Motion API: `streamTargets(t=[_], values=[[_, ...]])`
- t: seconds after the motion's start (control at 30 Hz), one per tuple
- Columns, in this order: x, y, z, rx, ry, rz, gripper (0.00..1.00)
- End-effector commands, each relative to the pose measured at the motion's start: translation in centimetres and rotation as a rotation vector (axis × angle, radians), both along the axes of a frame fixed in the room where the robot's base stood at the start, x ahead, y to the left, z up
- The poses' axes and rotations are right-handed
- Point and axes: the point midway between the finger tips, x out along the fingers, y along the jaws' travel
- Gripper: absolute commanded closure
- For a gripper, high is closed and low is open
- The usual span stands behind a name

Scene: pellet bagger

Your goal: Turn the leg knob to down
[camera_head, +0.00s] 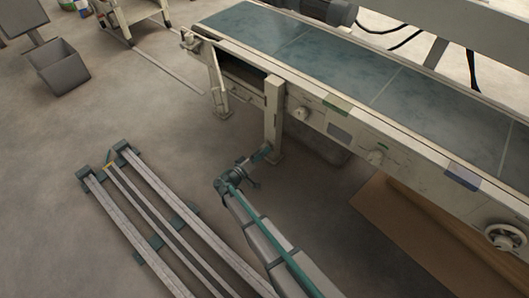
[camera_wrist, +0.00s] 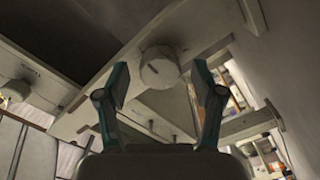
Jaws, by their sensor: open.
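The leg knob (camera_wrist: 158,68) is a pale round knob with a dark mark on its face. It sits on the cream leg of the conveyor, which also shows in the head view (camera_head: 273,108). In the wrist view it lies between and beyond the fingertips of my gripper (camera_wrist: 160,78), which is open with a teal finger on each side. I cannot tell whether the fingers touch it. In the head view my gripper (camera_head: 263,153) is at the lower part of that leg, and the leg knob cannot be made out there.
Floor rails (camera_head: 150,205) lie left of my arm. A grey bin (camera_head: 62,72) stands upper left. Open floor lies between.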

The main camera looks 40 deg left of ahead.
Motion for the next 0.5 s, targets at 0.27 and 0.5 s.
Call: streamTargets(t=[0.27,0.5], values=[[2.0,-0.1,-0.1,-0.002,0.000,0.000,0.32],[2.1,-0.1,0.0,-0.001,0.001,0.001,0.32]])
